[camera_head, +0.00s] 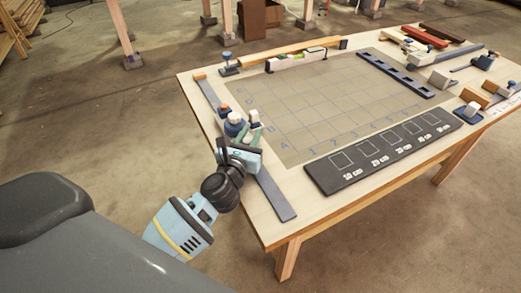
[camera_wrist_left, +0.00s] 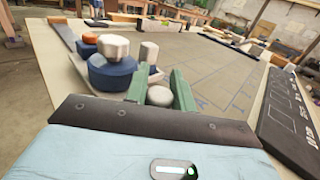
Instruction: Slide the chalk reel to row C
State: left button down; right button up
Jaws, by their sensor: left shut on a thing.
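The chalk reel (camera_head: 235,126) is a dark blue round body with a pale top, on the long grey rail (camera_head: 272,193) along the table's left edge. The blue body (camera_wrist_left: 109,74) also shows in the left wrist view, with a pale and an orange round part. My left gripper (camera_head: 245,146) is at the near side of the reel. In the left wrist view its green fingers (camera_wrist_left: 160,92) stand either side of a pale round knob (camera_wrist_left: 160,96), which seems to belong to the reel.
A black board (camera_head: 390,148) with outlined squares lies at the table's near edge. A slotted dark bar (camera_head: 397,74) lies across the grid's far right. A level (camera_head: 297,59) and wooden strip lie at the back. Several blocks and clamps crowd the right end.

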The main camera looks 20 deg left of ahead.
aim_at(241, 125)
pick_arm(q)
jog(key=w+a, duration=0.1)
jog(key=a, duration=0.1)
jog(key=w+a, duration=0.2)
jog(key=shift+w+a, duration=0.25)
pick_arm(e)
jog(key=shift+w+d+r, duration=0.1)
jog(key=shift+r, duration=0.2)
jog(key=shift+w, duration=0.1)
pick_arm(q)
jog(key=c, duration=1.5)
grip_release()
jog(key=shift+o, duration=0.2)
pick_arm(e)
jog(key=shift+w+r, duration=0.1)
jog(key=shift+w, duration=0.1)
pick_arm(q)
jog(key=shift+s, duration=0.1)
jog(key=s, duration=0.5)
jog(key=s+d, duration=0.1)
jog(key=s, duration=0.1)
jog(key=shift+s+p, duration=0.2)
jog(key=shift+p, duration=0.2)
jog(key=shift+s, duration=0.1)
pick_arm(e)
jog(key=shift+s+r, duration=0.15)
jog(key=shift+s, duration=0.1)
jog(key=shift+w, duration=0.35)
